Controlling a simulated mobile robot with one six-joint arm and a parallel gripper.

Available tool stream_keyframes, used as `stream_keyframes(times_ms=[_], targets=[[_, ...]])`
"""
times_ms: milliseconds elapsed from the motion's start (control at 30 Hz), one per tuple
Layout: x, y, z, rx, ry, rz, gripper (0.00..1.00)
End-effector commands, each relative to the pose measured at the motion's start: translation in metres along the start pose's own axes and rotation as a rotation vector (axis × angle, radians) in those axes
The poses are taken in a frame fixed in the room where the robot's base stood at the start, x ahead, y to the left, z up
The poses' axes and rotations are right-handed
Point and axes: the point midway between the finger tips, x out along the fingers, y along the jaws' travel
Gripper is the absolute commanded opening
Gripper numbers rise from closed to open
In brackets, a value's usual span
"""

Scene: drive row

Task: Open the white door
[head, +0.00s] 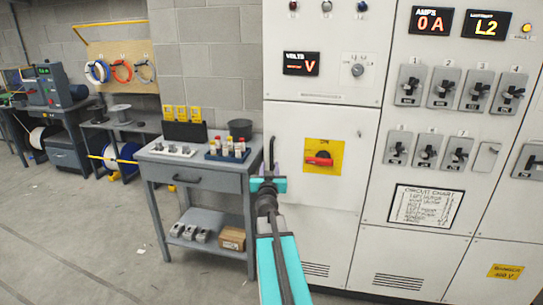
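The white door (310,125) is a cabinet panel in the middle of the head view, under the volts display, and it looks closed. A dark vertical bar at its left edge looks like a handle (272,152). A red rotary switch (319,160) sits on a yellow plate on the door. My gripper (269,182), with teal parts, is at the lower end of the dark bar, in front of the door's left edge. I cannot tell whether it touches the bar or how far its fingers are apart. My arm hides part of the lower cabinet.
A grey cart (195,168) with small parts stands close to the left of the cabinet. More switch panels (460,85) with breakers and a circuit chart (425,206) are on the right. Workbenches stand at the far left. The floor (90,240) at the lower left is mostly clear.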

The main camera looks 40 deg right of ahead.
Motion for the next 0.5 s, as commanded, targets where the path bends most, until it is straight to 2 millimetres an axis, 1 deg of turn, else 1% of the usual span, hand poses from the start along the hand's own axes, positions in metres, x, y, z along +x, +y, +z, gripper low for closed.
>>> stream_keyframes(times_ms=[33, 500], targets=[[0.006, 0.000, 0.000, 0.000, 0.000, 0.000, 0.33], [0.046, 0.000, 0.001, 0.000, 0.000, 0.000, 0.33]])
